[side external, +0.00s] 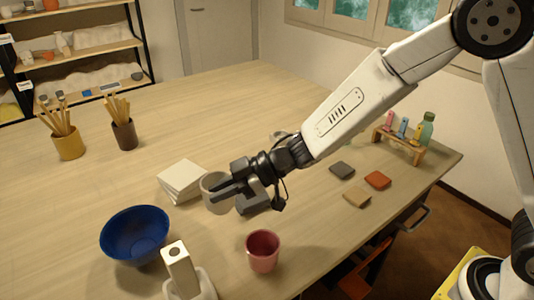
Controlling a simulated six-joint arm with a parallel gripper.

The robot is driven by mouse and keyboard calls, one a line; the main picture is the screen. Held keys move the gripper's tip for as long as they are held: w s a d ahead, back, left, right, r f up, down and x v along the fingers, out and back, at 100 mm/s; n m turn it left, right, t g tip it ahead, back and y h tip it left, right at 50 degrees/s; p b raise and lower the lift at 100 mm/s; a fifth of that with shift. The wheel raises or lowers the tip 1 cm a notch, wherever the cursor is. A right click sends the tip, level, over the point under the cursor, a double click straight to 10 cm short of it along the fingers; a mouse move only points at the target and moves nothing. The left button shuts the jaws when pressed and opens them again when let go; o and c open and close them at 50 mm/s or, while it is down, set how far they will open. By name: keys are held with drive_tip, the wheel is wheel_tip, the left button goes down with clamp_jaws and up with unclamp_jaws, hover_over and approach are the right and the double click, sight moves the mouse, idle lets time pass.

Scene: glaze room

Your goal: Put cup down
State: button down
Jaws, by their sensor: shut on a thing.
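A pale grey cup (209,181) is in my gripper (222,193), near the middle of the table in the side external view. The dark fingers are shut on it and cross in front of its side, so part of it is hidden. The cup looks about upright. I cannot tell whether its base touches the table or hangs just above it. A second cup, pink (262,252), stands upright and apart, nearer the front edge.
White tiles (182,181) are stacked just left of the held cup. A blue bowl (135,232) and a pale upright object (181,270) stand toward the front. Coloured square tiles (377,180) lie right, near a wooden rack (399,143). Brush pots (125,135) stand at back left.

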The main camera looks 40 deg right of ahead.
sight(206, 204)
drive_tip(key=shift+w+a+f, duration=0.3)
drive_tip(key=shift+w+f, duration=0.3)
drive_tip(key=shift+f, duration=0.2)
drive_tip(key=shift+w+a+f, duration=0.25)
drive_tip(key=shift+w+f, duration=0.3)
drive_tip(key=shift+f, duration=0.2)
drive_tip(key=shift+w+a+f, duration=0.3)
drive_tip(key=shift+w+f, duration=0.3)
drive_tip(key=shift+f, duration=0.2)
drive_tip(key=shift+w+a+f, duration=0.1)
drive_tip(key=shift+w+f, duration=0.05)
drive_tip(key=shift+f, duration=0.05)
drive_tip(key=shift+w+f, duration=0.1)
drive_tip(key=shift+f, duration=1.55)
drive_tip(key=shift+f, duration=0.15)
drive_tip(key=c, duration=0.6)
unclamp_jaws()
drive_tip(key=shift+c, duration=0.2)
drive_tip(key=shift+r, duration=0.2)
